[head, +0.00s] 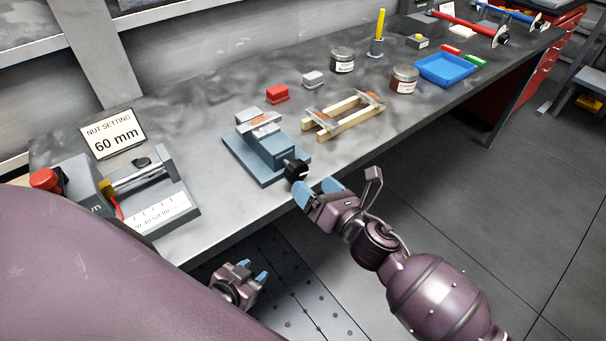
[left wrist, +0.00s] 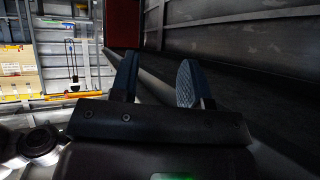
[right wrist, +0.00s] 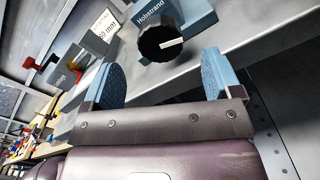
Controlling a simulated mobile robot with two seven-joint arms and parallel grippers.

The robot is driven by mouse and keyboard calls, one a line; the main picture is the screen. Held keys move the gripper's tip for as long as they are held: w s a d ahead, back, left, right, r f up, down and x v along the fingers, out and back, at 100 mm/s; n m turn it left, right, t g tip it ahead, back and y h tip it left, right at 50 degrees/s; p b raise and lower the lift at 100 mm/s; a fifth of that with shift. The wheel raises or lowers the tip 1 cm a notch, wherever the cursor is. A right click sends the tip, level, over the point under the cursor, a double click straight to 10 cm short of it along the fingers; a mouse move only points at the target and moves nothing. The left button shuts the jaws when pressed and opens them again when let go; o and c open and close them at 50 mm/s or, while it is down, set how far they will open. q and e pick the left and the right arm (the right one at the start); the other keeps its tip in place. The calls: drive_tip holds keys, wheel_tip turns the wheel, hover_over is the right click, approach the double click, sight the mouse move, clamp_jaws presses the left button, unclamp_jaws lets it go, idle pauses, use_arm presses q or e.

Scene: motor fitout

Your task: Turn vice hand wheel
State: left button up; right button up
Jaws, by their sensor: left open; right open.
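The vice (head: 268,147) is blue-grey and stands on the workbench near its front edge, with an orange-brown piece at its top. Its black hand wheel (head: 296,170) faces the front edge. In the right wrist view the hand wheel (right wrist: 161,42) is a black knob with a white mark, beyond the fingertips. My right gripper (head: 318,192) is open and empty, just in front of the wheel and apart from it; its blue fingers (right wrist: 160,80) show in the right wrist view. My left gripper (head: 254,275) is open and empty, low in front of the bench; it also shows in the left wrist view (left wrist: 158,80).
A measuring fixture (head: 150,185) with a red knob and a "60 mm" sign (head: 112,138) stand left on the bench (head: 215,215). A wooden frame (head: 345,115), red block (head: 277,94), jars (head: 404,80) and blue tray (head: 446,69) lie to the right.

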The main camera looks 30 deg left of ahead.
use_arm(q)
drive_tip(key=shift+w+r, duration=0.3)
drive_tip(key=shift+r, duration=0.05)
use_arm(e)
drive_tip(key=shift+v, duration=2)
